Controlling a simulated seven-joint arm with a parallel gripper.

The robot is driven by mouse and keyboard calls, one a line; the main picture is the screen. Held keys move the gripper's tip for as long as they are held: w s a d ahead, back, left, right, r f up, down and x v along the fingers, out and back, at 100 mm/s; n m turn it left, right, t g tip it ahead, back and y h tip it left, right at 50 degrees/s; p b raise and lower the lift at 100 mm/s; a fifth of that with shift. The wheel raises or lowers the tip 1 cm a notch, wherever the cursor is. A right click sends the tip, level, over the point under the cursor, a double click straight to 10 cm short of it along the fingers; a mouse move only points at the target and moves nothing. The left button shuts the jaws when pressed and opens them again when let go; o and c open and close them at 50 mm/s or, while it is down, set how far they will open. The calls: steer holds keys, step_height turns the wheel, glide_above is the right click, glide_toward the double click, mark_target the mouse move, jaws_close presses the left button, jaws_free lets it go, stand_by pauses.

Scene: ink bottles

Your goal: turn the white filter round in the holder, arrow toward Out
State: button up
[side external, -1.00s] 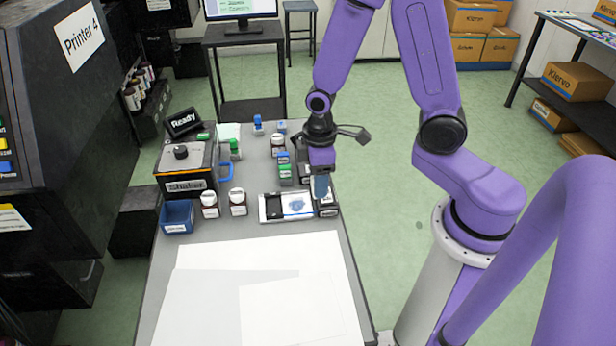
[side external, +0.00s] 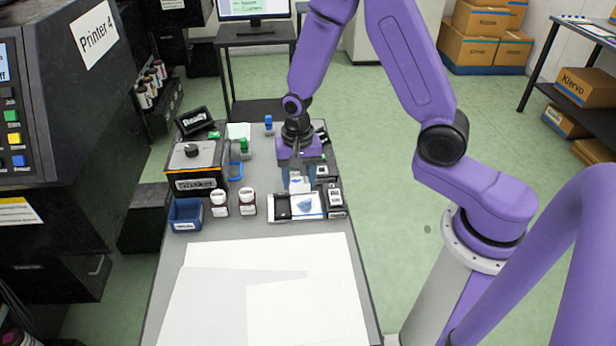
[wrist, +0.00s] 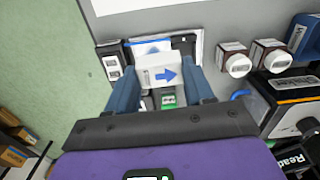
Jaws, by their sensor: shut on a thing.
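The white filter (wrist: 158,72) is a small white block with a blue arrow on its face. In the wrist view the arrow points right, toward the side where the brown bottles stand. My gripper (wrist: 163,80) is shut on it, one blue-grey finger on each side. In the side view the filter (side external: 299,185) shows below my gripper (side external: 299,178), just behind the tray with the blue blot. I cannot tell whether the filter is seated or lifted. I cannot make out the holder or its Out label.
The flat tray (side external: 283,214) bears a blue-blotted card. A small black box (side external: 336,199) stands at its right. Two brown bottles (side external: 219,204) (side external: 248,202), a blue bin (side external: 185,215) and the shaker (side external: 196,184) stand left. White sheets (side external: 310,250) cover the clear front.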

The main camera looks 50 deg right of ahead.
steer(key=m, duration=0.1)
steer(key=w+m, duration=0.1)
steer(key=m, duration=0.1)
steer(key=shift+w+a+f+m, duration=0.1)
steer(key=shift+w+f+m, duration=0.15)
steer(key=shift+f+m, duration=0.1)
steer(key=shift+w+f+m, duration=0.8)
steer(key=shift+f+m, duration=0.55)
steer(key=shift+m, duration=1.15)
steer(key=shift+w+f+m, duration=0.85)
steer(key=shift+f+m, duration=0.5)
steer(key=shift+m, duration=1.1)
steer(key=shift+w+f+m, duration=0.8)
steer(key=shift+f+m, duration=0.55)
steer(key=shift+m, duration=1.15)
steer(key=shift+d+f, duration=0.2)
steer(key=shift+f, duration=0.5)
steer(key=o, duration=1.5)
steer(key=shift+c, duration=0.2)
step_height(320, 180, up, 7)
